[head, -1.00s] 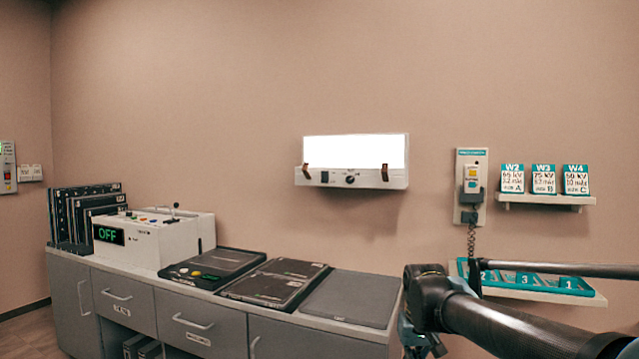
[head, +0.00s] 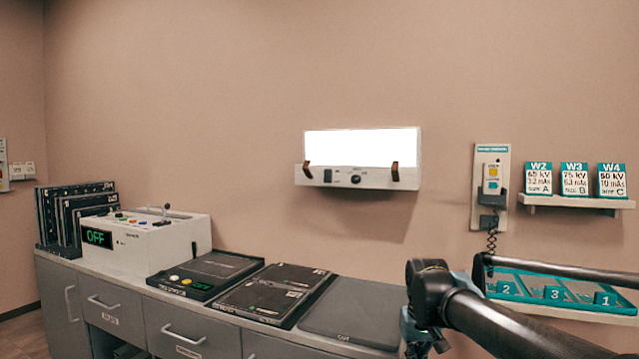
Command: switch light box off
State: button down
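The light box (head: 360,178) hangs on the wall near the middle of the head view. Its upper panel (head: 362,147) glows bright white. Its lower white strip carries a small dark switch (head: 328,175) at the left and a round black knob (head: 356,179) beside it. Two brown clips stand at the ends of the panel. My arm reaches in from the lower right, and my gripper (head: 420,335) is at its end, low in the view and below and right of the light box, apart from it. The fingers are mostly hidden and cut off by the picture's edge.
A grey counter (head: 270,338) runs below, with a white control box (head: 150,240) reading OFF, upright dark cassettes (head: 75,210) and flat dark plates. At right are a wall handset (head: 490,185), a card shelf (head: 577,201) and a teal tray (head: 560,290). The wall before the light box is clear.

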aim_at(327, 176)
jog(key=w+a+r+n+t+h, duration=0.1)
jog(key=w+a+r+n, duration=0.2)
jog(key=w+r+n, duration=0.55)
jog(key=w+a+r+n, duration=0.3)
jog(key=w+r, duration=0.2)
jog(key=r, duration=0.7)
jog(key=w+a+r+n+t+h, duration=0.1)
jog(key=w+a+r+n, duration=0.2)
jog(key=w+r+n, duration=0.5)
jog(key=w+a+r+n+t, duration=0.1)
jog(key=w+a+r+n, duration=0.3)
jog(key=a+r, duration=0.5)
jog(key=w+a+r+n+t, duration=0.1)
jog(key=w+a+r+n, duration=0.4)
jog(key=a+r+n, duration=0.3)
notch_tip(327, 176, up, 4)
jog(key=shift+w+a+r, duration=0.25)
jog(key=shift+a, duration=0.95)
jog(key=w+d+r+x, duration=0.1)
jog(key=w+x, duration=0.1)
jog(key=x, duration=1)
jog(key=shift+w+d, duration=0.2)
jog(key=shift+w, duration=0.2)
